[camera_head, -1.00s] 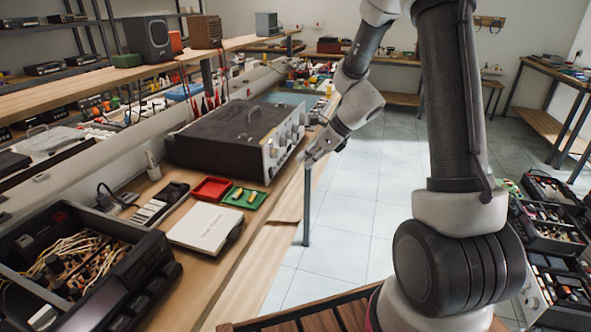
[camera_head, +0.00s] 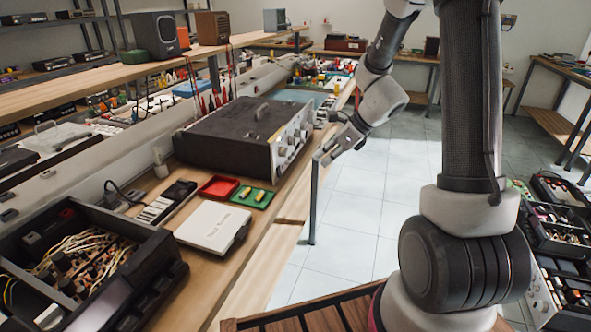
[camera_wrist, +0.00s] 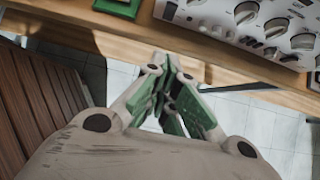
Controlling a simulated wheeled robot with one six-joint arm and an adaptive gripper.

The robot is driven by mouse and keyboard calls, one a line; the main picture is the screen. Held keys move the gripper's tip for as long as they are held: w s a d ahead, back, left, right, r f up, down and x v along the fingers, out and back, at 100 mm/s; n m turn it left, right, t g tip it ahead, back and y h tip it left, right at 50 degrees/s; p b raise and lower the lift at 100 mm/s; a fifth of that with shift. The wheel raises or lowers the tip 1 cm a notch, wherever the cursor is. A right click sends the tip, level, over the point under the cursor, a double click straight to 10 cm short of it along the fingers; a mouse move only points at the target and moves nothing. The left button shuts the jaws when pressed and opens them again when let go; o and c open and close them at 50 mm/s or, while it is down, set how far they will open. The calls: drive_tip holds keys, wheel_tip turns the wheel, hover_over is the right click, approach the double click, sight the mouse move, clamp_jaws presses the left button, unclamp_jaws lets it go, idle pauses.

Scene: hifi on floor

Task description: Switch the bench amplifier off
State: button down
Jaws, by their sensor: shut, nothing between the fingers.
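The bench amplifier (camera_head: 236,137) is a black-topped box with a handle on its lid and a silver front panel, standing on the wooden bench. Its front panel (camera_head: 287,146) faces right, toward the aisle. In the wrist view the panel (camera_wrist: 262,22) shows knobs and small switches at the top right. My gripper (camera_head: 321,159) is shut and empty, in the air just off the bench edge and in front of the panel, apart from it. In the wrist view its green-padded fingers (camera_wrist: 172,95) are together. I cannot tell which control is the power switch.
Red (camera_head: 218,187) and green (camera_head: 252,196) trays, a white box (camera_head: 213,226) and an open wired chassis (camera_head: 75,250) sit on the bench nearer me. The floor (camera_head: 355,205) right of the bench is clear. Crates of gear (camera_head: 560,230) stand at the right.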

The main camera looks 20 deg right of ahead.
sight(279, 172)
drive_tip(key=x, duration=0.8)
drive_tip(key=w+a+r+x, duration=0.1)
drive_tip(key=x, duration=0.3)
drive_tip(key=shift+a+r, duration=0.15)
drive_tip(key=shift+w+a, duration=0.35)
drive_tip(key=shift+a, duration=0.1)
drive_tip(key=shift+w+a+f, duration=0.15)
drive_tip(key=shift+a+f, duration=0.05)
drive_tip(key=shift+f, duration=0.05)
drive_tip(key=shift+r, duration=0.1)
drive_tip(key=shift+r, duration=0.75)
